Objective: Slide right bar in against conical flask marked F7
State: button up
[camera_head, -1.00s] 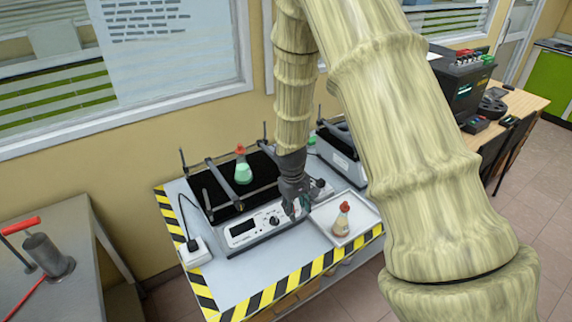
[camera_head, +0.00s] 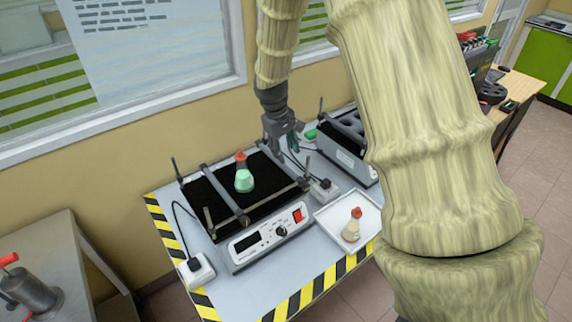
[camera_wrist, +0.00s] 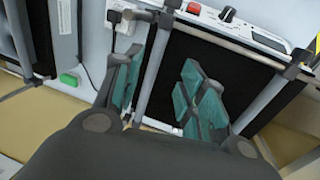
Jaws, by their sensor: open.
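A conical flask (camera_head: 244,182) with green liquid and a red top stands upright on the black shaker platform (camera_head: 205,193), close to the left bar (camera_head: 226,196). Its marking is not readable. The right bar (camera_head: 285,168) crosses the platform to the flask's right, with a gap between. My gripper (camera_head: 290,146) is above the platform's right rear side. In the wrist view my gripper (camera_wrist: 163,88) has its teal fingers spread apart, with the right bar (camera_wrist: 153,72) showing between them. The left bar (camera_wrist: 265,102) shows at the right there; the flask is not visible.
A white tray (camera_head: 327,214) with a second flask (camera_head: 351,227) stands right of the shaker. Another device (camera_head: 347,152) is behind the tray. A power adapter (camera_head: 197,268) and cable lie at the left. Upright posts rise at the platform corners.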

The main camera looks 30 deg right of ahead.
aim_at(292, 172)
jog(key=f, duration=0.2)
jog(key=d+f+p, duration=0.1)
jog(key=f, duration=0.1)
jog(key=f+p, duration=0.1)
jog(key=f, duration=0.1)
jog(key=shift+s+d+f, duration=0.2)
jog(key=shift+d, duration=0.15)
jog(key=shift+d+f+p, duration=0.2)
jog(key=shift+f+p, duration=0.2)
jog(key=shift+f, duration=0.55)
jog(key=shift+d+f+p, duration=0.15)
jog(key=shift+f+p, duration=0.25)
jog(key=shift+f, duration=0.55)
grip_shut()
